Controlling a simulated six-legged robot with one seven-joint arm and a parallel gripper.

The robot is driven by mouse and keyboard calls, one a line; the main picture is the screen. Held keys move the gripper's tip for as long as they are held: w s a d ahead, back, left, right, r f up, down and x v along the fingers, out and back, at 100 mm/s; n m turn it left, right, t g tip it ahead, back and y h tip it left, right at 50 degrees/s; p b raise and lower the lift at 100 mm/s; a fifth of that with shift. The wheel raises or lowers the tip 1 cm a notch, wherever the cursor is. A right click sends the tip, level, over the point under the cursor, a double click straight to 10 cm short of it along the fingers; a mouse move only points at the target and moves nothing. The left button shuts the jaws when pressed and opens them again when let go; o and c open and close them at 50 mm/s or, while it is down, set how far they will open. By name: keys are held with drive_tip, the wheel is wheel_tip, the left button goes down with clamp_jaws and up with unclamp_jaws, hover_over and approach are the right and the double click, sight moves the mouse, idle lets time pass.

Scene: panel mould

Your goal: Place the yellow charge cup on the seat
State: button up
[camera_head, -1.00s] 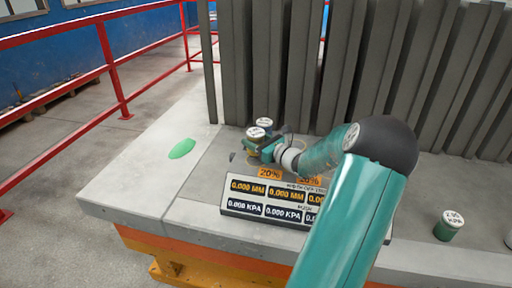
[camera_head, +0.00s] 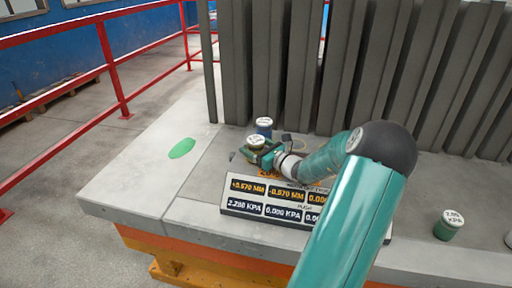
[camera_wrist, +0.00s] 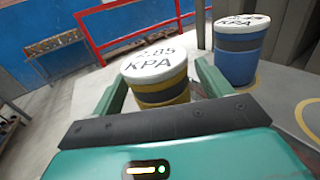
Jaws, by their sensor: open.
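The yellow charge cup (camera_wrist: 160,92), with a white lid, dark band and kPa lettering, stands between the two green fingers of my gripper (camera_wrist: 158,80) in the wrist view. The fingers are open, with a visible gap on the right side of the cup. In the head view, the cup (camera_head: 256,143) shows mainly as its white lid, and my gripper (camera_head: 258,156) is low beside it. The cup's underside and the seat directly beneath it are hidden, so I cannot tell how it sits.
A blue cup (camera_wrist: 239,52) stands behind and right, near a yellow ring (camera_wrist: 308,118). A display panel (camera_head: 270,202) is in front. A green cup (camera_head: 449,226) stands far right. Tall grey slabs (camera_head: 330,65) line the back. A green patch (camera_head: 182,148) lies on clear slab at left.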

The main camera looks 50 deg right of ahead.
drive_tip(key=s, duration=0.4)
drive_tip(key=s+a, duration=0.1)
drive_tip(key=s, duration=0.7)
drive_tip(key=shift+a+r, duration=0.15)
drive_tip(key=shift+a, duration=0.05)
drive_tip(key=w+a+n+y, duration=0.1)
drive_tip(key=a, duration=0.1)
drive_tip(key=w+a+n+y, duration=0.1)
drive_tip(key=w+a, duration=0.1)
drive_tip(key=w+a+r+n+g+y, duration=0.1)
drive_tip(key=w+a+n, duration=0.1)
drive_tip(key=shift+a+y, duration=0.3)
drive_tip(key=shift+a, duration=0.05)
drive_tip(key=w+a+r+n+g+y, duration=0.1)
drive_tip(key=w+a+n+g+y, duration=0.2)
drive_tip(key=a+n, duration=0.6)
drive_tip(key=w+a+r+n+g+y, duration=0.15)
drive_tip(key=a+n+g, duration=0.35)
drive_tip(key=a, duration=0.9)
drive_tip(key=s+a+r+n+g+h, duration=0.1)
drive_tip(key=s+a+r+n+h, duration=0.2)
drive_tip(key=s+a+n, duration=0.2)
drive_tip(key=s+a+r+n+g+h, duration=0.2)
drive_tip(key=s+a+n, duration=0.4)
drive_tip(key=a+n, duration=0.6)
wheel_tip(320, 180, up, 2)
drive_tip(key=shift+s+a+r+n+h, duration=0.15)
drive_tip(key=shift+s+a+n+h, duration=0.25)
drive_tip(key=shift+n, duration=0.8)
